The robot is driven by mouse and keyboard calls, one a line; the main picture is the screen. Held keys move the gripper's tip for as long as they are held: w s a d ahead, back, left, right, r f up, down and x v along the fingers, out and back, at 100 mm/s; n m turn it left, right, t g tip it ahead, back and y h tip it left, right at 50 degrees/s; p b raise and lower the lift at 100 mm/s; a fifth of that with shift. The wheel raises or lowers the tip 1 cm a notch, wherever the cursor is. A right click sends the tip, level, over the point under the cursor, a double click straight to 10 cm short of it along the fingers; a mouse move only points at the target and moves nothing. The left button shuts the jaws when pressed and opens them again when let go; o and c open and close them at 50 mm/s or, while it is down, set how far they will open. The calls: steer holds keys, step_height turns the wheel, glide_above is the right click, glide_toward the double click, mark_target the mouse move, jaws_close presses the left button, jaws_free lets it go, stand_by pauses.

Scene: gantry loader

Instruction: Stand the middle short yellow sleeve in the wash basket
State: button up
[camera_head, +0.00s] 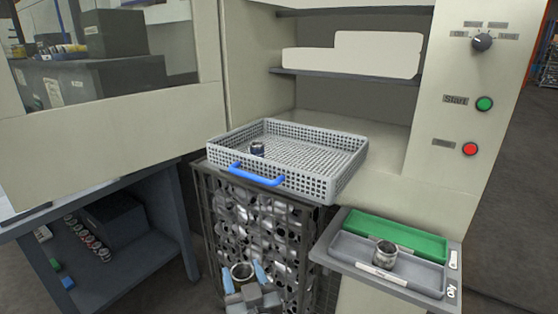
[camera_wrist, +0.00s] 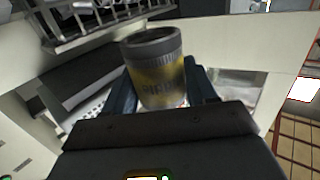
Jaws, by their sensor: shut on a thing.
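The short yellow sleeve (camera_wrist: 154,72) is a metal cylinder with a yellow band and a dark open rim. It is held upright between the blue fingers of my gripper (camera_wrist: 157,88) in the wrist view. In the head view the sleeve (camera_head: 242,271) shows in my gripper (camera_head: 244,277), low in front of the scrap cage and below the basket. The wash basket (camera_head: 325,186) is a grey mesh tray with a blue handle. It sits at the machine opening above the cage. One dark sleeve (camera_head: 257,149) stands inside it near its left side.
A tray with a green bin (camera_head: 400,234) and a grey bin (camera_head: 405,272) is at the right. A metal ring-shaped part (camera_head: 385,254) stands in the grey bin. A wire cage of metal parts (camera_head: 265,227) is below the basket. A shelf unit (camera_head: 125,245) stands at the left. Most of the basket floor is free.

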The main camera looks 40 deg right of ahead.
step_height(320, 180, down, 7)
steer(key=s+a+n+y+b, duration=0.1)
steer(key=s, duration=0.1)
steer(key=shift+a, duration=0.15)
steer(key=shift+w+r, duration=0.1)
steer(key=shift+r, duration=0.05)
